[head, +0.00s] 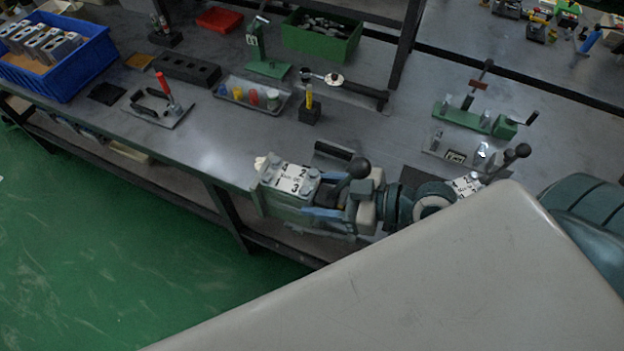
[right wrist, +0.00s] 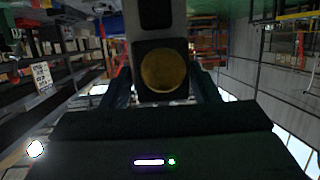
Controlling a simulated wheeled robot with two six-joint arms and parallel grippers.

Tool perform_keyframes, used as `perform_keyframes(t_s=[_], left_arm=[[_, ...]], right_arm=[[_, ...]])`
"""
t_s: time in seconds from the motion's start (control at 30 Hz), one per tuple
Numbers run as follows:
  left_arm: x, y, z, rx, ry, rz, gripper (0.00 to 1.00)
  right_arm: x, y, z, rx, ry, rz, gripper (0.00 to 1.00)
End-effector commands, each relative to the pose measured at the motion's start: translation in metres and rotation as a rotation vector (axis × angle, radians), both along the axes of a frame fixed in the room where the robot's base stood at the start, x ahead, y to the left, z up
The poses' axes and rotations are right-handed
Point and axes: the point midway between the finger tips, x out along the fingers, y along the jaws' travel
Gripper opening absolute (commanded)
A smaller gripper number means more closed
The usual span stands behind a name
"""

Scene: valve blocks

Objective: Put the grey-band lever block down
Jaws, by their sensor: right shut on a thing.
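My right gripper (head: 328,200) is shut on a grey-green lever block (head: 285,190), with its blue fingers on either side. The block has a white numbered plate and a black ball-topped lever (head: 360,168). It appears over the bench's front edge; I cannot tell whether it touches the bench. Its band colour is not clear. In the right wrist view, a dark block end with a round brass face (right wrist: 164,70) sits between the fingers. A second lever block (head: 466,184) with a black ball lever is partly hidden behind my arm. My left gripper is not in view.
The grey bench (head: 215,145) holds a tray of coloured pieces (head: 252,95), a toggle clamp plate (head: 160,108), a green fixture (head: 475,118) and a blue crate (head: 60,75). Bare bench lies left of the held block. Green floor (head: 100,250) lies below the front edge.

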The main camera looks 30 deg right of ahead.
Motion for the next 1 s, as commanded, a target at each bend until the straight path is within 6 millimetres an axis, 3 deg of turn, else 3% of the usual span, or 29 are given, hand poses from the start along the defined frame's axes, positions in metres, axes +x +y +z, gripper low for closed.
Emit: perform_keyframes(t_s=[0.23, 0.63, 0.93, 1.0], left_arm=[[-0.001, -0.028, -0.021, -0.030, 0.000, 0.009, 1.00], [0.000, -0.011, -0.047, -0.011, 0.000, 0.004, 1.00], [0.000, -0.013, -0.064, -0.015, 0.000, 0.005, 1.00], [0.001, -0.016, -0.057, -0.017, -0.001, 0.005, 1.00]], right_arm=[[0.014, -0.014, -0.002, -0.001, -0.010, 0.004, 0.00], [0.034, -0.036, -0.005, -0.001, -0.009, 0.003, 0.00], [0.050, -0.054, -0.007, -0.002, -0.008, 0.002, 0.00], [0.058, -0.063, -0.004, -0.002, -0.005, 0.001, 0.00]])
